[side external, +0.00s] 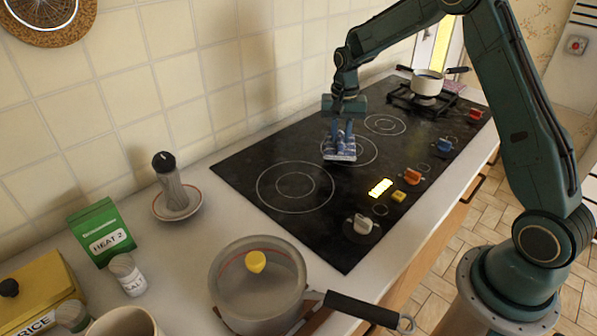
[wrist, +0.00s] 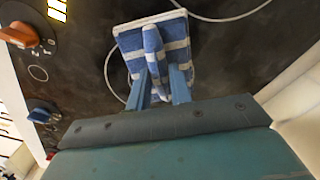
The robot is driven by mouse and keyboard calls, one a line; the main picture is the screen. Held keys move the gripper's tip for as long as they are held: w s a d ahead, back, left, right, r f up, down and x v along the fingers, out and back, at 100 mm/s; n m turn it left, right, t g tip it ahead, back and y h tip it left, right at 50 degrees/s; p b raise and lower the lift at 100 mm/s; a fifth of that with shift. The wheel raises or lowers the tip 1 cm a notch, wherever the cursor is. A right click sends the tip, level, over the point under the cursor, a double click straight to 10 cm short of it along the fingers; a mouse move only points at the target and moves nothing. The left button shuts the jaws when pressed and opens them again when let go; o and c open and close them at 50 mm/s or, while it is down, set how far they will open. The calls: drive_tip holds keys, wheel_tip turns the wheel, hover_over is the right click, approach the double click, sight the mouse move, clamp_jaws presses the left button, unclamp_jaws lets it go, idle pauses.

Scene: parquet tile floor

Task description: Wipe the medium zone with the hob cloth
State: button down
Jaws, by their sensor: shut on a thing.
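The hob cloth (side external: 340,148) is blue and white striped, a flat pad with a raised middle fold. My gripper (side external: 341,131) points down and is shut on that fold; the wrist view shows the cloth (wrist: 133,40) between the blue fingers (wrist: 160,82). The cloth is over the left part of the middle ring, the medium zone (side external: 373,160), and hides some of it. Whether it presses on the glass is hard to tell. The black hob (side external: 240,173) also has a larger ring (side external: 295,187) nearer and a smaller ring (side external: 385,124) farther back.
A white pot (side external: 426,84) stands on a grate at the hob's far end. Knobs, including an orange one (side external: 412,177), line the right edge.

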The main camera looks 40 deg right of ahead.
drive_tip(key=shift+r, duration=1.95)
